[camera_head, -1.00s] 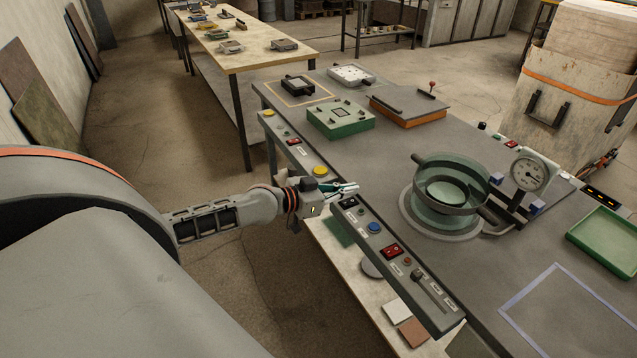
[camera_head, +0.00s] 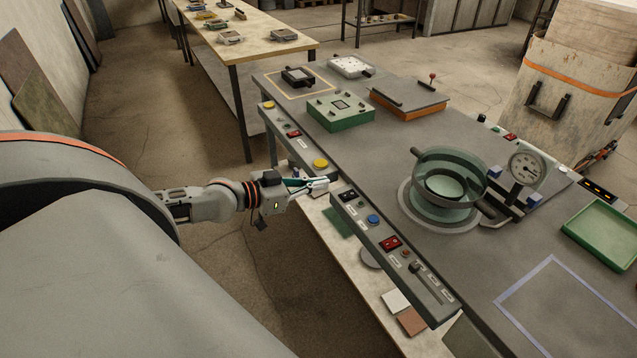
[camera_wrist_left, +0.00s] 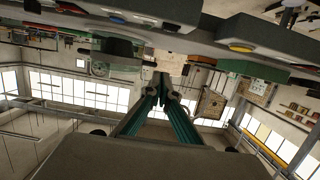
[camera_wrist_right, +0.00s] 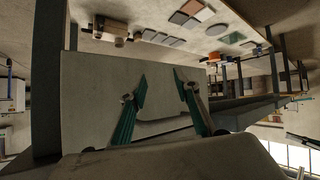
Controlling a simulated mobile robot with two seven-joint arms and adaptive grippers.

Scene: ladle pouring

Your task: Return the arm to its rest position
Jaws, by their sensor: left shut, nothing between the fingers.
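My left gripper (camera_head: 318,184) is in the head view, just off the near edge of the workbench, beside the front control panel. In the left wrist view its fingertips (camera_wrist_left: 161,88) meet, with nothing between them. My right gripper is outside the head view. In the right wrist view its two fingers (camera_wrist_right: 160,90) stand well apart, with no object held between them. A pale flat panel lies behind them in that view.
Floor at the left is clear.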

